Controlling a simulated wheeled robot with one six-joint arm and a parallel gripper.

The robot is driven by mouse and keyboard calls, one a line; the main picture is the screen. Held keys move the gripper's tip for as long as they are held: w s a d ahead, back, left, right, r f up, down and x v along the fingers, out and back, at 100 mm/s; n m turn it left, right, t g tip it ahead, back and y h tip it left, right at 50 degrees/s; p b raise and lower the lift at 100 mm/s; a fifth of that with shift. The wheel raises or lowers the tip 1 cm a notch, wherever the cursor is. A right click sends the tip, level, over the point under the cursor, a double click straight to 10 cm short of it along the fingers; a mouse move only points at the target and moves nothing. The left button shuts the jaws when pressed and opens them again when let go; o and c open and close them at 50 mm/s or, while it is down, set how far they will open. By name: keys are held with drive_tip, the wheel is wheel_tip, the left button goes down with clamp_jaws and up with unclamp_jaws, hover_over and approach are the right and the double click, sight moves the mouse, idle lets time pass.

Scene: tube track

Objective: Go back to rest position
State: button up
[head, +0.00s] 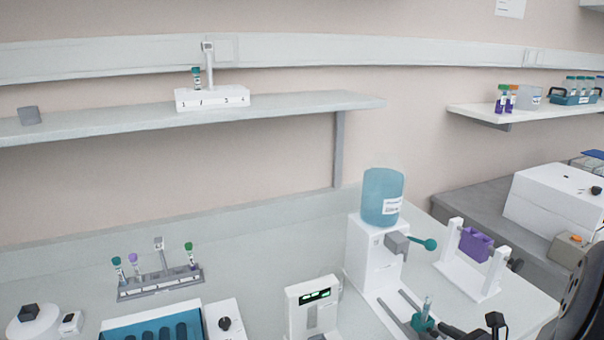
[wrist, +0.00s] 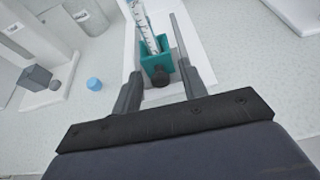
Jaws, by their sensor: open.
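My gripper (wrist: 160,68) is open in the wrist view, with one finger on each side of a teal holder (wrist: 153,77). A clear tube (wrist: 147,32) with markings stands in that holder. I cannot tell whether the fingers touch the holder. In the head view the dark end of my gripper (head: 472,330) is at the lower right edge, just right of the teal holder (head: 423,322) and its tube (head: 427,306). Part of my arm is cut off by the frame there.
A white dispenser (head: 372,255) with a blue tank (head: 382,197) stands left of the gripper. A white stand with a purple rack (head: 475,243) is behind it. A tube rack (head: 160,284) is at the left. Shelves (head: 300,103) hang on the wall above.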

drive_tip(key=w+a, duration=0.1)
drive_tip(key=w, duration=0.1)
drive_tip(key=w+a, duration=0.1)
drive_tip(key=w, duration=0.1)
drive_tip(key=w+a, duration=0.1)
drive_tip(key=w, duration=0.1)
drive_tip(key=shift+w, duration=0.4)
drive_tip(key=shift+d, duration=0.1)
